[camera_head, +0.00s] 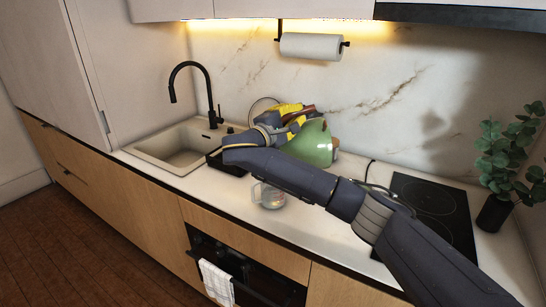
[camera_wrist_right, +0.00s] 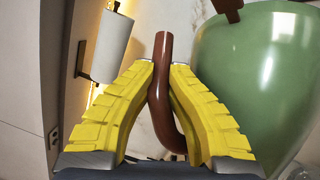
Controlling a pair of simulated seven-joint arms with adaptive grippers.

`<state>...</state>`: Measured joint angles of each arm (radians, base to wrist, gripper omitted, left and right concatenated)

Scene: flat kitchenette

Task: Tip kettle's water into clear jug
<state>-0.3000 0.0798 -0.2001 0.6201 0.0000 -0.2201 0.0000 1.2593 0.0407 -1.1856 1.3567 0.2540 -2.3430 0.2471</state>
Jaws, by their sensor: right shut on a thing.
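The green kettle (camera_head: 318,145) is above the counter in the head view, tilted, with its base side hidden partly by my right arm. It fills the right side of the right wrist view (camera_wrist_right: 262,75). My right gripper (camera_head: 297,112) has yellow fingers that are shut on the kettle's brown handle (camera_wrist_right: 163,85). The clear jug (camera_head: 270,197) stands upright on the counter, below and left of the kettle, in front of my right forearm. Whether water leaves the kettle cannot be seen. My left gripper is not in view.
A sink (camera_head: 180,146) with a black faucet (camera_head: 197,68) lies to the left. A dark rack (camera_head: 228,165) stands beside it. A black hob (camera_head: 436,205) and a potted plant (camera_head: 496,210) are at the right. A paper towel roll (camera_head: 312,46) hangs on the wall.

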